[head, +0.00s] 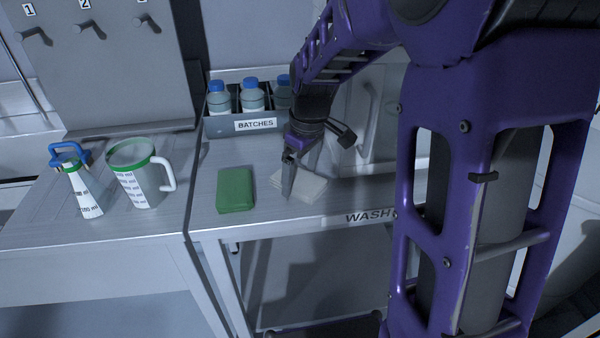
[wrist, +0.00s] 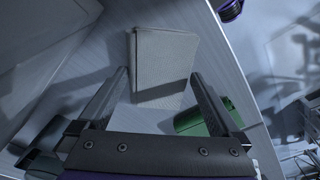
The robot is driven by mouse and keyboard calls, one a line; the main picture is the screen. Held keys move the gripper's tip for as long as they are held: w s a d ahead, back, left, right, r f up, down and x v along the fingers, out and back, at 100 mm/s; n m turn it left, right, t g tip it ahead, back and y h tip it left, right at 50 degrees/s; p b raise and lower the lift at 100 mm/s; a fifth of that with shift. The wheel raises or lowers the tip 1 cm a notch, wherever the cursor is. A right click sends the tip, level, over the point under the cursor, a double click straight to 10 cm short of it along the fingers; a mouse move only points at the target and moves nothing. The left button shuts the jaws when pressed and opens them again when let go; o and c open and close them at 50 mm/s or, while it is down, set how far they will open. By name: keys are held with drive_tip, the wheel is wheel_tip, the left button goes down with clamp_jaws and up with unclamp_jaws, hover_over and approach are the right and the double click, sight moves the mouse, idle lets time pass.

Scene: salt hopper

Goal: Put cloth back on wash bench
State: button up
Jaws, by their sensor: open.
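The cloth (head: 308,186) is a pale, folded square lying flat on the wash bench (head: 270,216), near the bench's "WASH" label. In the wrist view the cloth (wrist: 165,62) lies ahead of and between my fingers. My gripper (head: 288,180) points down at the cloth's left side, and its fingers hide part of the cloth in the head view. I cannot tell whether a fingertip touches the cloth.
A green block-like pad (head: 235,190) lies left of the cloth. A "BATCHES" rack (head: 225,127) with blue-capped bottles stands behind. A green-rimmed jug (head: 140,175) and a blue-handled flask (head: 84,190) stand on the left bench. Bench surface is free between the pad and the front edge.

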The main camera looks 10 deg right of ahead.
sight(305, 181)
wheel_tip(305, 181, up, 12)
drive_tip(key=s+d+p, duration=0.1)
drive_tip(key=p, duration=0.1)
idle(0.4)
